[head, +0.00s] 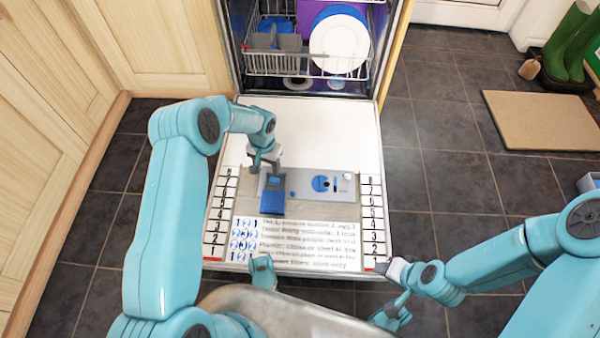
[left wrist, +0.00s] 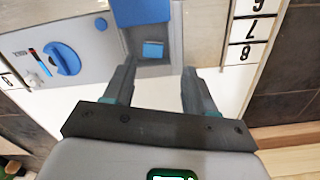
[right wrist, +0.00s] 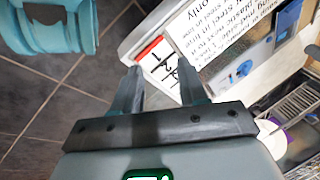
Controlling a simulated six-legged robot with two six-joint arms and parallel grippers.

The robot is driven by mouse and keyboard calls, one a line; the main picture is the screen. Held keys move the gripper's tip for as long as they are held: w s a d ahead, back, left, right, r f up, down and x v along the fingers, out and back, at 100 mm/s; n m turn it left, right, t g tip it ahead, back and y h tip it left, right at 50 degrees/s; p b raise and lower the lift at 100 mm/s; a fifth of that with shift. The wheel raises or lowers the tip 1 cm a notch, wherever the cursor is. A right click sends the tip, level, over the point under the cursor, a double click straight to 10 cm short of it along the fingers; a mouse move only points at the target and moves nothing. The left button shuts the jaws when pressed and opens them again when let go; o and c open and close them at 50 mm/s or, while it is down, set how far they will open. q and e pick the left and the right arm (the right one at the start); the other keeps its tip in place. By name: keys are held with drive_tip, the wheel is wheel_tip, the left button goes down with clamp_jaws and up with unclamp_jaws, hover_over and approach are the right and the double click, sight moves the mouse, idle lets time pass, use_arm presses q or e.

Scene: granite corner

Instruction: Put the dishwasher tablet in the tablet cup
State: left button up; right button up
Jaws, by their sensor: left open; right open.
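The dishwasher tablet is a small blue block (left wrist: 153,50) in the left wrist view. It appears to lie inside the grey recess of the tablet cup (left wrist: 153,71), with the cup's blue lid (head: 272,203) swung open toward me. The tablet also shows as a blue patch (head: 275,181) in the head view. My left gripper (head: 266,167) is open just above the cup. In the left wrist view its fingers (left wrist: 158,70) stand apart with nothing between them, near the tablet. My right gripper (head: 392,292) is open and empty by the door's front right corner.
The dispenser panel (head: 306,187) with a blue dial (head: 320,184) lies on the lowered dishwasher door (head: 300,115). Number strips and a printed text sheet (head: 310,240) lie on the door. A rack (head: 270,65) with dishes stands behind.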

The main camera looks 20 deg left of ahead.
use_arm(q)
wheel_tip(320, 180, up, 15)
drive_tip(key=p, duration=0.5)
drive_tip(key=shift+p, duration=0.3)
use_arm(e)
drive_tip(key=s+r+g, duration=0.1)
drive_tip(key=s+r, duration=0.3)
drive_tip(key=r, duration=0.2)
drive_tip(key=shift+s+a+g, duration=0.2)
drive_tip(key=shift+a+g, duration=0.2)
drive_tip(key=shift+a, duration=0.05)
use_arm(q)
drive_tip(key=shift+s+f, duration=0.1)
use_arm(e)
drive_tip(key=shift+s, duration=0.1)
